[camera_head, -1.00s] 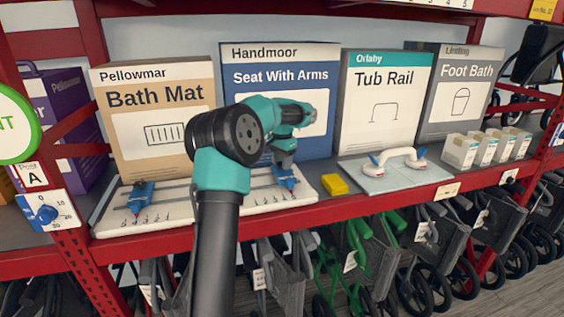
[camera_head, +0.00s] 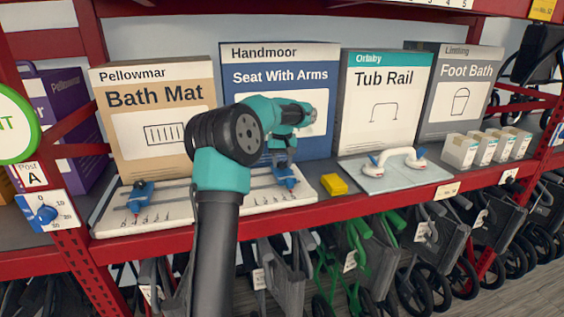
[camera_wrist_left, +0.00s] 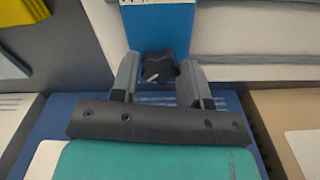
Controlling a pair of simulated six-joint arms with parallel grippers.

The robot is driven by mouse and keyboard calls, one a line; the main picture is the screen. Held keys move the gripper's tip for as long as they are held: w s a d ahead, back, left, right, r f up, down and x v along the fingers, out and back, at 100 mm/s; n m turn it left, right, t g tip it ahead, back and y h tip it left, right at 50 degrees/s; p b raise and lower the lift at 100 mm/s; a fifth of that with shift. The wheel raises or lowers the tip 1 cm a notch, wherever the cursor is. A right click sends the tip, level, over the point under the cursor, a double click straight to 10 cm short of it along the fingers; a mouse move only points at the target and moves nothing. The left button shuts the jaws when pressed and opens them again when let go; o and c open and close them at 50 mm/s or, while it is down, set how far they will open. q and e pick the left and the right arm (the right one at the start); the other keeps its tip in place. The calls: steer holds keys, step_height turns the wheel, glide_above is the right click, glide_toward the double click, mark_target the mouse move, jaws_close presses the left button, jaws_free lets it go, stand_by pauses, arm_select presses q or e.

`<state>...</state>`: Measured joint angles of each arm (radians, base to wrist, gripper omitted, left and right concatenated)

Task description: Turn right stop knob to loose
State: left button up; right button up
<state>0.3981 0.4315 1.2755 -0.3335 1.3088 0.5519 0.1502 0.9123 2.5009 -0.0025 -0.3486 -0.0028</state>
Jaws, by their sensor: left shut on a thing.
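A white board (camera_head: 211,212) lies on the shelf with a rail and printed scale marks. My left gripper (camera_head: 283,162) is at the right stop, partly hidden behind my arm. In the left wrist view my left gripper (camera_wrist_left: 157,80) is shut on a dark lobed knob (camera_wrist_left: 160,65) with a white pointer mark, at the end of the blue stop body (camera_wrist_left: 160,25). My right gripper is not in view.
A yellow block (camera_head: 334,185) lies right of the board, beside a pad (camera_head: 375,183) with a white tub rail (camera_head: 395,157). Large boxes, including the Seat With Arms box (camera_head: 318,60), stand behind. A red shelf edge (camera_head: 330,213) runs along the front.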

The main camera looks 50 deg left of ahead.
mark_target(282, 164)
arm_select(q)
steer(key=shift+n, duration=0.4)
steer(key=o, duration=0.9)
step_height(282, 164, up, 17)
steer(key=shift+r, duration=0.2)
stand_by(0.4)
stand_by(0.5)
